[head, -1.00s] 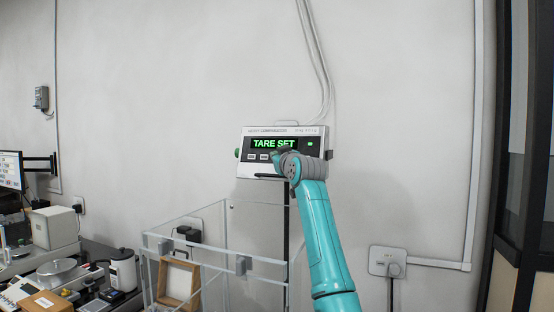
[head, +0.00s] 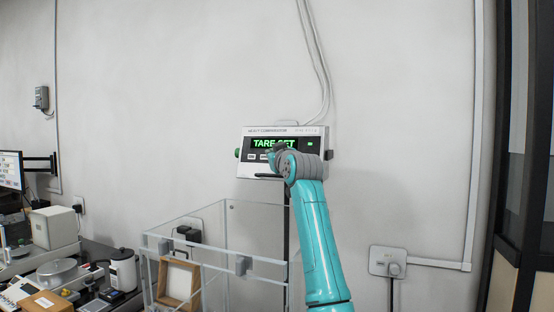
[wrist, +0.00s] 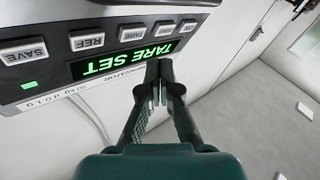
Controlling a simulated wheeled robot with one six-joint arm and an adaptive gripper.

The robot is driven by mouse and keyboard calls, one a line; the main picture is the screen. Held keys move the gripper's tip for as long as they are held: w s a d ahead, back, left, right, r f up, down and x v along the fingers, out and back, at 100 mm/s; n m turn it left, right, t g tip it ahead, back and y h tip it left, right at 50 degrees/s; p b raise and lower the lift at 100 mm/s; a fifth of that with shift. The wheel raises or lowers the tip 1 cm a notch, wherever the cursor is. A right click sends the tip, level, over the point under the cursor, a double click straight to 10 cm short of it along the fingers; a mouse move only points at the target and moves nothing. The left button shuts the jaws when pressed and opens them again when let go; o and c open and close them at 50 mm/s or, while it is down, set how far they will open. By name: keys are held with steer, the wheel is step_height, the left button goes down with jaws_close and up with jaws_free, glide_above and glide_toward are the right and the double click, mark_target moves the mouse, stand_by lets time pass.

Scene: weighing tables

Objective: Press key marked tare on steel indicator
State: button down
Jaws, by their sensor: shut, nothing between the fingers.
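In the head view my wrist hides part of the lower panel and some keys.
A clear-walled enclosure (head: 215,263) stands below the indicator, with a wooden frame (head: 178,281) inside. A bench (head: 100,253) with several instruments is at the left. A wall socket (head: 388,261) is at the right. Bare wall surrounds the indicator.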

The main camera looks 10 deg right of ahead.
steer(key=shift+s+a+r, duration=0.2)
steer(key=shift+s+a, duration=0.25)
steer(key=shift+s, duration=0.15)
steer(key=shift+s+a+r, duration=0.2)
steer(key=shift+s+a, duration=0.2)
steer(key=shift+s, duration=0.2)
